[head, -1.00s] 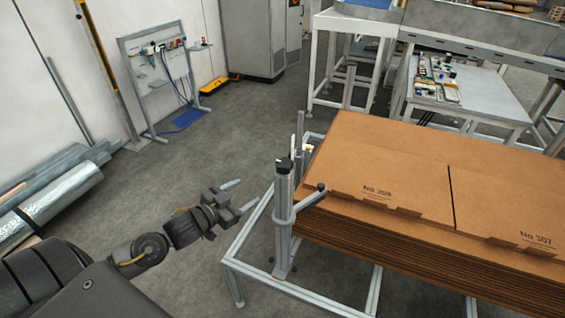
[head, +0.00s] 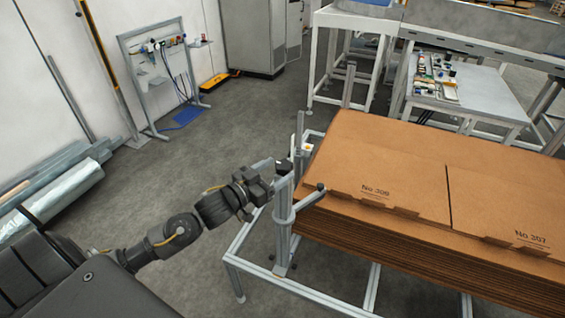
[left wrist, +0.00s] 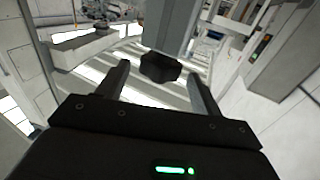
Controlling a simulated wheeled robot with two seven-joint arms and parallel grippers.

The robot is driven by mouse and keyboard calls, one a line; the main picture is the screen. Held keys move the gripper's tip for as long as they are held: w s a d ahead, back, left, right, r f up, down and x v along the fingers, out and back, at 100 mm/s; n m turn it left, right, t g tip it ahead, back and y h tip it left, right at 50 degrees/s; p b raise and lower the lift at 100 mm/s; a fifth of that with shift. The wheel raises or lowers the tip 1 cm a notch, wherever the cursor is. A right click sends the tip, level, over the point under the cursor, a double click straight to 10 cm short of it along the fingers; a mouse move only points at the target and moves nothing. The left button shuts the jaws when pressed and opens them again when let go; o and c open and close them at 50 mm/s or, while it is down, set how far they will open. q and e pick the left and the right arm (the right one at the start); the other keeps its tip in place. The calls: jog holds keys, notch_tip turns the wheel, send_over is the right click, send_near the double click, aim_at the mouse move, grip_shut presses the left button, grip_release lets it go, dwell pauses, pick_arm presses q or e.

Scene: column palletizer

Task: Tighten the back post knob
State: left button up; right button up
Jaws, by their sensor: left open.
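A dark, lobed knob (left wrist: 160,67) shows in the left wrist view, in front of a grey upright post (left wrist: 168,25). My left gripper (head: 272,178) is open, with its fingers by the upper part of the near grey post (head: 283,225) in the head view. In the left wrist view, one finger stands on each side of the knob, with a visible gap on both sides. I cannot tell how deep the knob sits between the fingertips. This knob is hidden in the head view. My right gripper is not in view.
A tall stack of brown cardboard sheets (head: 410,190) lies right of the post on a grey metal frame (head: 250,277). A dark-tipped arm (head: 319,188) sticks out from the post towards the stack. Floor left of the frame is clear.

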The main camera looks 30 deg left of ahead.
pick_arm(q)
jog(key=shift+p+x, duration=0.3)
jog(key=shift+x, duration=1.1)
jog(key=c, duration=0.9)
jog(key=shift+c, duration=0.2)
